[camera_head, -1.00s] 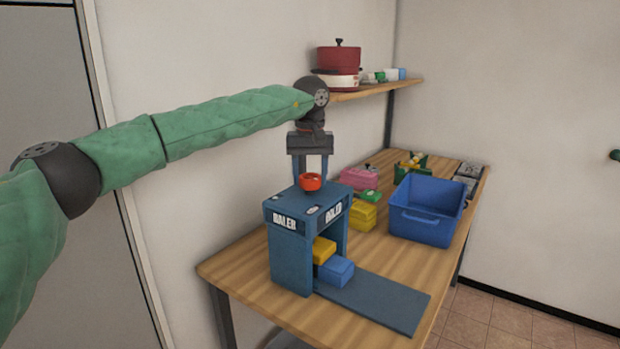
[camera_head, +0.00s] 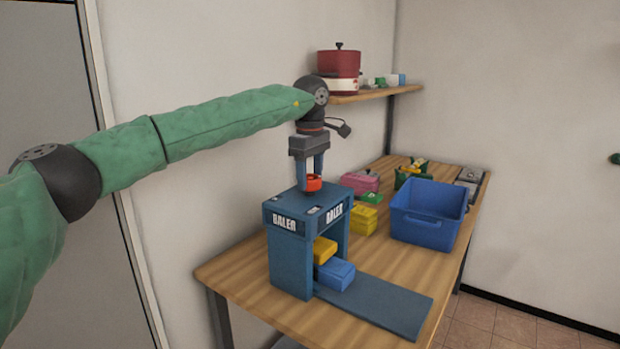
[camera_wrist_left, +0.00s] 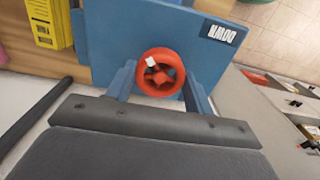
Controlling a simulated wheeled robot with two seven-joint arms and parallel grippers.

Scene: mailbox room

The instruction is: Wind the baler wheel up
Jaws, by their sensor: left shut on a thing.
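The blue baler (camera_head: 290,262) stands on the wooden table, with its name on white-lettered labels. Its red wheel (camera_head: 314,183) sits on top; in the left wrist view the wheel (camera_wrist_left: 160,72) is a red ring with a white mark, beside a label reading DOWN. My left gripper (camera_head: 311,184) points straight down over the baler, its blue fingers shut on the wheel from both sides. My right gripper is not in view.
A blue bin (camera_head: 428,213) stands right of the baler, with yellow, pink and green packs (camera_head: 363,219) between. A flat blue ramp (camera_head: 385,303) extends in front. Above, a shelf (camera_head: 380,92) holds a red pot (camera_head: 338,66). The wall is close behind.

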